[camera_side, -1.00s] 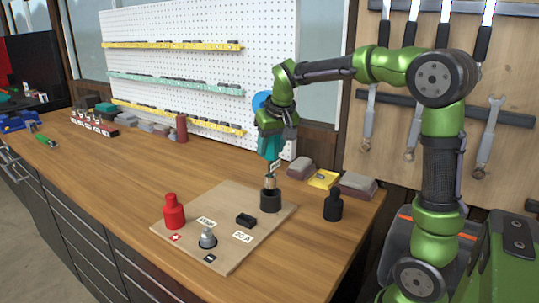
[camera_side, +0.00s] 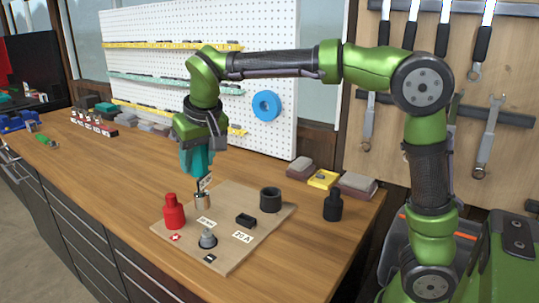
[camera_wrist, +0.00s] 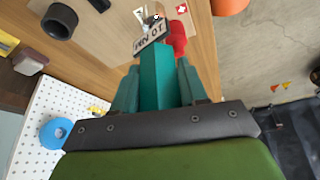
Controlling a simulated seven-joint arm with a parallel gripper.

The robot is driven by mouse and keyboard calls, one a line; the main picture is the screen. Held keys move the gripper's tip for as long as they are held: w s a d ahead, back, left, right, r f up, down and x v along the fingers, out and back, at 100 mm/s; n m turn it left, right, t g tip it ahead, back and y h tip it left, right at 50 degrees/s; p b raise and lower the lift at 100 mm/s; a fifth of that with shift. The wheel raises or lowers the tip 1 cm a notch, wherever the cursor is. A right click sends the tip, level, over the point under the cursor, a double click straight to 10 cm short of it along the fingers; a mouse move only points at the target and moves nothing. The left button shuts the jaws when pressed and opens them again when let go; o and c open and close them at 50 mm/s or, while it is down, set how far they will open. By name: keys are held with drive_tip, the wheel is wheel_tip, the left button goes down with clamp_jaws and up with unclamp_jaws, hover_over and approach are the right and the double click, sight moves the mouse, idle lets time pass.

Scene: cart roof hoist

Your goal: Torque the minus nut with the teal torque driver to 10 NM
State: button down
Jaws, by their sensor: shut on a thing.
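My gripper (camera_side: 196,150) is shut on the teal torque driver (camera_side: 198,163), which points down with its metal socket (camera_side: 202,202) above the back left part of the wooden board (camera_side: 228,254). In the wrist view the driver (camera_wrist: 156,80) sits between my gripper's fingers, with a white tag (camera_wrist: 150,36) reading 10 NM. The minus nut (camera_side: 208,238) is a grey metal piece near the board's front, beside a black minus label (camera_side: 209,258). The socket is apart from the nut, above and behind it in the side view. The nut cannot be made out in the wrist view.
A red cap (camera_side: 174,214) stands by the plus label (camera_side: 175,237), close to the socket. The black round holder (camera_side: 270,200) is empty. A black block (camera_side: 245,220) lies by the 20 A label (camera_side: 242,237). A black cap (camera_side: 333,206) stands right of the board.

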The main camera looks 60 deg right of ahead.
sight(202, 191)
idle(0.3)
drive_tip(key=shift+f, duration=2.3)
drive_tip(key=n+y, duration=0.1)
drive_tip(key=n, duration=0.3)
drive_tip(key=shift+d+y, duration=0.15)
drive_tip(key=shift+y, duration=0.25)
drive_tip(key=n+y, duration=0.1)
drive_tip(key=n, duration=0.2)
drive_tip(key=n+y, duration=0.1)
drive_tip(key=n, duration=0.1)
drive_tip(key=shift+n+g, duration=0.3)
drive_tip(key=shift+n, duration=0.1)
drive_tip(key=n+g, duration=0.1)
drive_tip(key=n, duration=0.2)
drive_tip(key=n+y, duration=0.1)
drive_tip(key=n, duration=0.1)
drive_tip(key=shift+n+g, duration=0.4)
drive_tip(key=n+g, duration=0.1)
drive_tip(key=n, duration=0.1)
drive_tip(key=n+y, duration=0.1)
drive_tip(key=n, duration=0.2)
drive_tip(key=shift+g, duration=0.4)
drive_tip(key=shift+f, duration=0.35)
